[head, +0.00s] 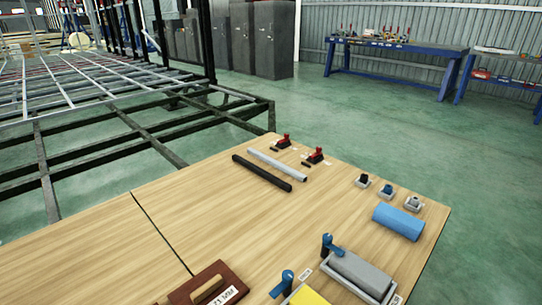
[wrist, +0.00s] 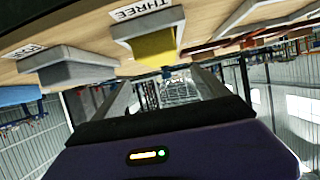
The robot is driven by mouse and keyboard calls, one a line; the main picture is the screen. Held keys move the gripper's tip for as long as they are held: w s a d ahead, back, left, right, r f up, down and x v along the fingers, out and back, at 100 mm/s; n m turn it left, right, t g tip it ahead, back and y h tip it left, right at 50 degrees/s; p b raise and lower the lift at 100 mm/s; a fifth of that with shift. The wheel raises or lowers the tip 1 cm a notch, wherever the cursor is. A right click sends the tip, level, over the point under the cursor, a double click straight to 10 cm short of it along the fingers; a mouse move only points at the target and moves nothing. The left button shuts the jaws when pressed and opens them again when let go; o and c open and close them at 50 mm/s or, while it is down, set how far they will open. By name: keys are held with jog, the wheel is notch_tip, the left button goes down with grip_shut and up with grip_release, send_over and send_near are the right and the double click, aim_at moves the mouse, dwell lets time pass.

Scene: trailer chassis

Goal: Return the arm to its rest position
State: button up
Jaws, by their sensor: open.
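My gripper (wrist: 160,88) shows in the wrist view, with its two grey fingers apart and nothing seen between them. Behind the fingers are a black bar and my dark purple wrist housing with a small lit indicator. The wrist picture is upside down, with the wooden table (wrist: 85,25) along its top. My arm and gripper do not show in the head view, where the table (head: 150,225) fills the lower middle.
On the table are a grey block in a tray (head: 357,276), a yellow block (head: 308,296), a blue cylinder (head: 398,221), two bars (head: 262,173) and red-handled clamps (head: 284,141). A dark metal chassis frame (head: 110,120) stands beyond its left. Green floor (head: 400,130) is clear to the right.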

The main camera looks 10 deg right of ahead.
jog(key=w+d+m+t+h, duration=0.2)
jog(key=w+d+m+h, duration=0.1)
jog(key=d+m+h, duration=0.3)
jog(key=s+d+r+m+h, duration=0.2)
jog(key=s+m+h, duration=0.25)
jog(key=s, duration=0.35)
jog(key=s+a+r+n+t+y, duration=0.1)
jog(key=s+a+r+n, duration=0.1)
jog(key=s+a+r, duration=0.65)
jog(key=s+a+r+n+t+y, duration=0.15)
jog(key=s+a, duration=0.45)
jog(key=s, duration=0.7)
notch_tip(320, 180, up, 26)
jog(key=p, duration=2.5)
jog(key=shift+w+g+p, duration=0.35)
jog(key=shift+p, duration=0.05)
